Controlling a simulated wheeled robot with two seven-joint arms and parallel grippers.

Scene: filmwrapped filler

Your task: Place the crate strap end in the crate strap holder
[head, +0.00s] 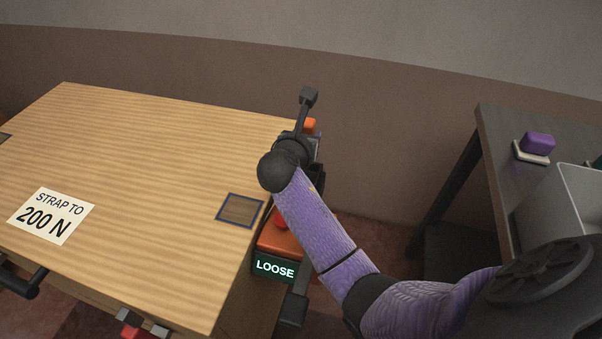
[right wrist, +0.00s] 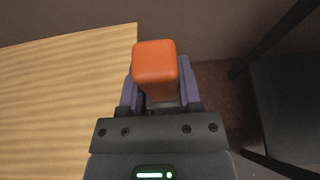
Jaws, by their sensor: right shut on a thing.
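My right gripper (head: 311,138) is at the far right corner of the wooden crate (head: 140,150), mostly hidden behind my wrist in the head view. It is shut on an orange block (right wrist: 155,63), which I take for the crate strap end. The block sits between the two purple fingers in the right wrist view, just off the crate's edge. A bit of its orange (head: 309,125) shows in the head view. I cannot tell which part is the strap holder. A blue-edged dark square (head: 239,210) lies on the crate top near the right edge. My left gripper is not in view.
An orange device (head: 278,240) with a "LOOSE" display (head: 275,267) is at the crate's right side, partly behind my arm. A dark side table (head: 498,135) at the right bears a purple block (head: 538,142) and a grey bin (head: 570,200). The crate top is mostly clear.

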